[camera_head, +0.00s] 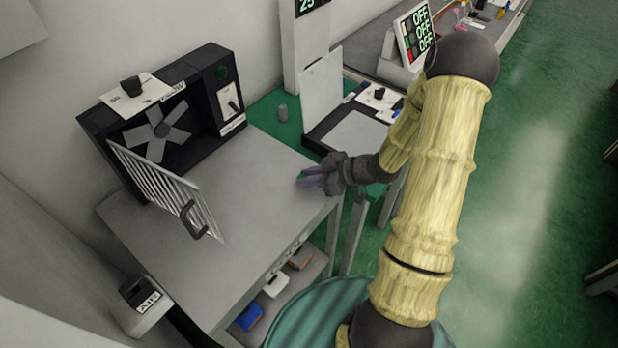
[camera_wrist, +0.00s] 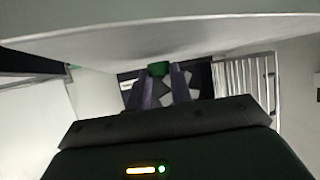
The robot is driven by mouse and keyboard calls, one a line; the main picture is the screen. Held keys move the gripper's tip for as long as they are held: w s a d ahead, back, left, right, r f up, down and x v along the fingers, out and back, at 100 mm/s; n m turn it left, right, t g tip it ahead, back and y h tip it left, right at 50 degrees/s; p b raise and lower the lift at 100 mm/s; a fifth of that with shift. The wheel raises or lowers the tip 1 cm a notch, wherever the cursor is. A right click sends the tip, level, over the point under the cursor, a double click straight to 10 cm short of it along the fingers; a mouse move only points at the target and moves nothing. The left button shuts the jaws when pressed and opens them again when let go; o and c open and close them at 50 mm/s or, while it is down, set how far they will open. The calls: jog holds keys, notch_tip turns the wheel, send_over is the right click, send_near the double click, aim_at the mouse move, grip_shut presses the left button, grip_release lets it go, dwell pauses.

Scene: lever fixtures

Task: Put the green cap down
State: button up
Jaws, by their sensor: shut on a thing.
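The green cap (camera_wrist: 158,69) shows between the fingertips of my gripper (camera_wrist: 160,85) in the wrist view. In the head view my gripper (camera_head: 309,178) is at the right edge of the grey table (camera_head: 215,215), with its purple fingers pointing left. The fingers are shut on the cap, which is hard to make out there. The grey table also spans the top of the wrist view (camera_wrist: 160,28), which appears upside down. I cannot tell whether the cap touches the table.
A black fan box (camera_head: 160,127) stands at the table's back left, its barred door (camera_head: 165,188) swung open over the tabletop. The middle of the table is clear. An open hinged box (camera_head: 350,135) stands behind my gripper. A lower shelf holds several small blocks (camera_head: 275,285).

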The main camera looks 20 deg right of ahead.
jog(key=shift+f, duration=0.35)
jog(key=shift+f, duration=0.15)
jog(key=o, duration=0.9)
jog(key=shift+d+r, duration=0.15)
jog(key=shift+r, duration=0.1)
jog(key=v, duration=1.1)
jog(key=shift+s+d+r+p, duration=0.1)
jog(key=shift+s+d+p, duration=0.2)
jog(key=shift+s+p, duration=0.05)
